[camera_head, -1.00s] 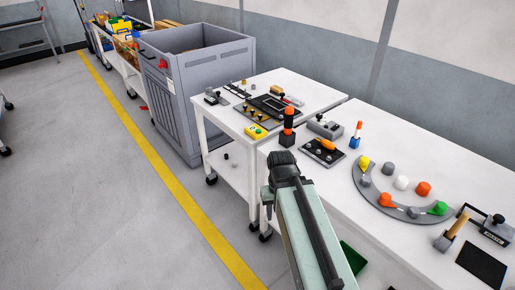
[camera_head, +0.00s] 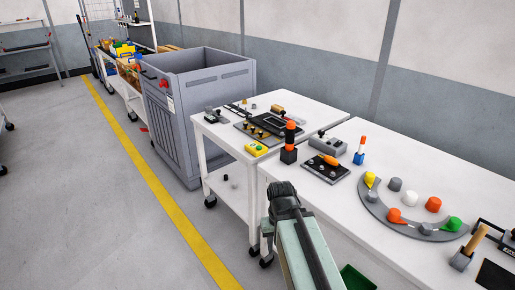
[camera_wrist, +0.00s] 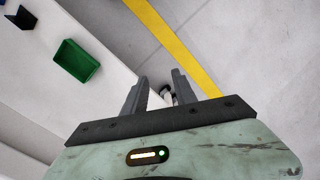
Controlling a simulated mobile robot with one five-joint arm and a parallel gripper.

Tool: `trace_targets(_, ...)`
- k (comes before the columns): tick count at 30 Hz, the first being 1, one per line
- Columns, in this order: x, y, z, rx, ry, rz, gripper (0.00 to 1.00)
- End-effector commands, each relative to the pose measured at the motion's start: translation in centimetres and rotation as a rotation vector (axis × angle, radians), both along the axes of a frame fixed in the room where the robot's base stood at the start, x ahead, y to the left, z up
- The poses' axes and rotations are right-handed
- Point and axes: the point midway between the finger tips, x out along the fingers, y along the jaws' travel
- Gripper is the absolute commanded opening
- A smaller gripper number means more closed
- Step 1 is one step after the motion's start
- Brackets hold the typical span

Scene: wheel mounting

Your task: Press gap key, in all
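I cannot tell for sure which thing is the gap key. A small yellow block with dark spots on top (camera_head: 256,149) lies at the near edge of the white cart. Behind it is a black plate with several small knobs (camera_head: 262,130). My gripper (camera_head: 284,187) is in front of the gap between the cart and the long white table, apart from both objects. In the wrist view my gripper (camera_wrist: 159,82) has its two fingers apart with nothing held; a caster and floor show beyond them.
The white table (camera_head: 405,180) holds a grey curved tray (camera_head: 375,207) with coloured caps, an orange-topped black post (camera_head: 289,152) and a black plate with an orange handle (camera_head: 325,168). A green bin (camera_wrist: 76,61) is low beside my arm. Open floor (camera_head: 75,200) lies left.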

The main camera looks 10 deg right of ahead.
Motion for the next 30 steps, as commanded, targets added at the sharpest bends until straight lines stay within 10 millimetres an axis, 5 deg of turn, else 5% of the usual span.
trace_targets(1,0.0,0.0,0.0,0.0,0.0,0.0,0.17)
trace_targets(3,0.0,0.0,0.0,0.0,0.0,0.0,0.0)
trace_targets(30,0.0,0.0,-0.01,0.0,0.0,0.0,0.0)
